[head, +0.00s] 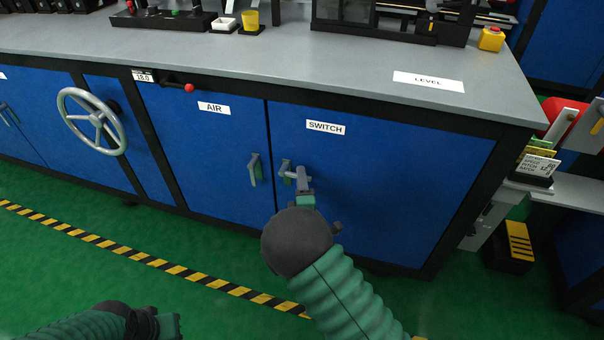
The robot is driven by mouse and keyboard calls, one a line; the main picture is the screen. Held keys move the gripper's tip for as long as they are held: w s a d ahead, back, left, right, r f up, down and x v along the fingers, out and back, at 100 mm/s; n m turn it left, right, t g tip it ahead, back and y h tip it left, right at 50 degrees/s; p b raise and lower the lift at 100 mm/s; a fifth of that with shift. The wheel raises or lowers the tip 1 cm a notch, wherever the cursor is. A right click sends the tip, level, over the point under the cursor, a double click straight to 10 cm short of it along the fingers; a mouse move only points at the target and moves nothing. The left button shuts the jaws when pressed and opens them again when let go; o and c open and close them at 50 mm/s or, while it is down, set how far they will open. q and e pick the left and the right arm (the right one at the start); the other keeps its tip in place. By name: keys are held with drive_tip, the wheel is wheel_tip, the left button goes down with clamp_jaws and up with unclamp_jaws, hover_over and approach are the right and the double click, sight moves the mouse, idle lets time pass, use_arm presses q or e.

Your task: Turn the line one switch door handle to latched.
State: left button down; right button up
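The blue switch door (400,185) carries a white SWITCH label at its upper left. Its handle (286,168) is a small grey lever at the door's left edge. My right gripper (302,182) is right at the handle, its fingers next to or over it, and its dark wrist hides the area below. I cannot tell whether the fingers are closed on the handle. My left gripper (168,325) is low at the bottom left, over the floor and away from the cabinet; its finger opening is not clear.
The AIR door (215,140) with its own upright handle (254,169) is just left of the switch door. A grey handwheel (92,121) and a red-tipped lever (180,86) are further left. The green floor in front has a yellow-black stripe (180,267).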

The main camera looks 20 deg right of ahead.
drive_tip(key=shift+a+r, duration=0.1)
drive_tip(key=shift+a, duration=0.15)
drive_tip(key=shift+c, duration=1.5)
drive_tip(key=shift+d, duration=0.2)
clamp_jaws()
drive_tip(key=shift+s+f, duration=0.1)
drive_tip(key=shift+f, duration=0.1)
